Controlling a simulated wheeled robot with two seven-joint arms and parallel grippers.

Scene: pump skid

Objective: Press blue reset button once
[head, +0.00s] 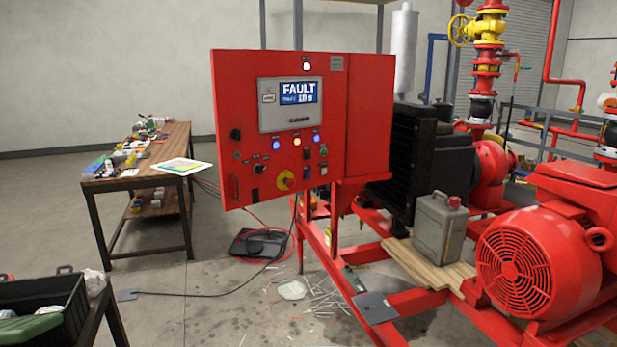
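The red control panel (230,85) stands upright in the middle of the head view. Its display (299,92) reads FAULT with a smaller line below. Under the display are a glowing blue round light or button (276,145) on the left, an amber one (297,141), and another blue one (316,138) on the right. I cannot tell which blue part is the reset button. Neither of my grippers is in view.
A red and yellow emergency-stop knob (285,180) is low on the panel. A wooden workbench (105,187) with tools stands left. A red motor (525,265) and a grey can (438,230) are right. Cables and debris lie on the floor in front.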

